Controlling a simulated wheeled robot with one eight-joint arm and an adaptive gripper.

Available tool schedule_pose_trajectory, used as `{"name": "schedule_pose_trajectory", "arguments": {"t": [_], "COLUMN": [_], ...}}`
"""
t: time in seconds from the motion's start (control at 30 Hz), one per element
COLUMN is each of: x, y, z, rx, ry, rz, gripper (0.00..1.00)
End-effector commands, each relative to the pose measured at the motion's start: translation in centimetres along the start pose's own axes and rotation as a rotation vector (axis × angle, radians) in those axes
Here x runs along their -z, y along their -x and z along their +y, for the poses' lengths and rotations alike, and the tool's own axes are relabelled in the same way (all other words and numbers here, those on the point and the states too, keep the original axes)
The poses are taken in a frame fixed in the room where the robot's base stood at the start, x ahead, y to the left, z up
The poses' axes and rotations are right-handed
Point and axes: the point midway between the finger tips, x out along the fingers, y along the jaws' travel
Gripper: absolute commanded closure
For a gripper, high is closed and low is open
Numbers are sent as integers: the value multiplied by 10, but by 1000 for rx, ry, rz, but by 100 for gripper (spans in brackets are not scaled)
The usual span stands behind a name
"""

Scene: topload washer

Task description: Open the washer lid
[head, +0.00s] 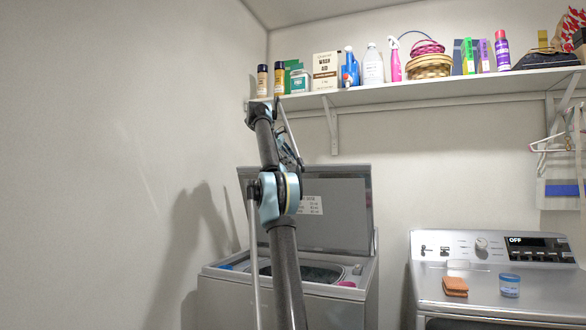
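The top-load washer (225,305) stands at the left of the back wall. Its grey lid (345,210) is raised, standing nearly upright behind the tub opening (325,274). A white label (311,205) shows on the lid's face. My arm rises in front of the washer and covers part of the lid and the opening. The far end of my arm, with my gripper (291,153), is partly hidden behind my own links, near the lid's top edge. Its fingers cannot be made out, and I cannot tell whether it touches the lid.
A second machine (490,285) at the right carries orange-brown blocks (455,286) and a blue tub (509,285). A wall shelf (420,91) above holds bottles, boxes and a basket (429,66). Its bracket (333,125) hangs over the lid. The left wall is bare.

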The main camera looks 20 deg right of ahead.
Motion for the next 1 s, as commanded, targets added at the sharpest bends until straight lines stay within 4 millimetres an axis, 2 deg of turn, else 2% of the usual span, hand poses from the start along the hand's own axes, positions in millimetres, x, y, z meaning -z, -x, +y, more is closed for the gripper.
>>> {"name": "schedule_pose_trajectory", "arguments": {"t": [0.1, 0.27, 0.7, 1.0], "x": [0, 4, 20, 25], "y": [11, 26, 82, 101], "z": [0, -12, -57, -71], "rx": [0, 0, 0, 0], "ry": [0, 1, 1, -1], "rz": [-1, 1, 1, -1], "gripper": [74, 74, 74, 74]}}
